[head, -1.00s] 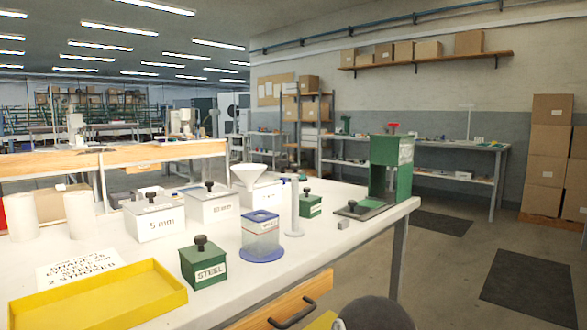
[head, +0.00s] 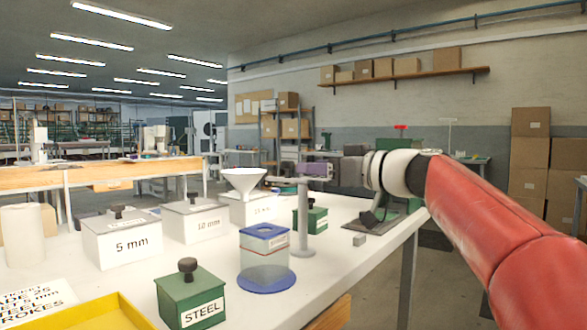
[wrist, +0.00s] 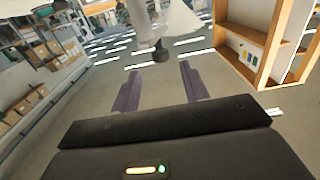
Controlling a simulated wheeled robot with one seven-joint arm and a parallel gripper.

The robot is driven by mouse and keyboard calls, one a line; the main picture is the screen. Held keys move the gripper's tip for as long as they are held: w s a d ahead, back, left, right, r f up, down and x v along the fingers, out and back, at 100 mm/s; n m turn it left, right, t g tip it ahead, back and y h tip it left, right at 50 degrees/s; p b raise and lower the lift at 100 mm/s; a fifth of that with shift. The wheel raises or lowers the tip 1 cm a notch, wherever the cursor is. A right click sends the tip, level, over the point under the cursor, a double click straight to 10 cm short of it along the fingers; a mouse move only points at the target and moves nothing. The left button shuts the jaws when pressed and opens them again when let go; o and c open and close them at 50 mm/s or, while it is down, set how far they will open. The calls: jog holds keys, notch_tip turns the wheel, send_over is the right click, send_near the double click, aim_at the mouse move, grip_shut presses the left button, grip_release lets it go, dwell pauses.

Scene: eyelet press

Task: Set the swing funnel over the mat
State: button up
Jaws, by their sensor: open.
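The white swing funnel (head: 244,182) stands out to the left of its grey post (head: 303,220), over the white boxes, not over the mat. The round blue mat (head: 266,287) lies on the bench to the front left of the post. Contact is not visible.
White lidded boxes (head: 122,240) stand behind and left of the mat. A green STEEL box (head: 190,297) is at the front left, and another green box (head: 316,219) sits beside the post. The green press is partly hidden by my arm.

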aim_at(292, 162)
jog(key=p+x, duration=0.1)
jog(key=x, duration=0.1)
jog(key=p+x, duration=0.1)
jog(key=x, duration=0.1)
jog(key=p+x, duration=0.1)
jog(key=x, duration=0.2)
jog(key=shift+r, duration=0.35)
jog(key=shift+w+a+f, duration=0.15)
jog(key=shift+w+a, duration=0.15)
jog(key=shift+a, duration=0.15)
grip_shut()
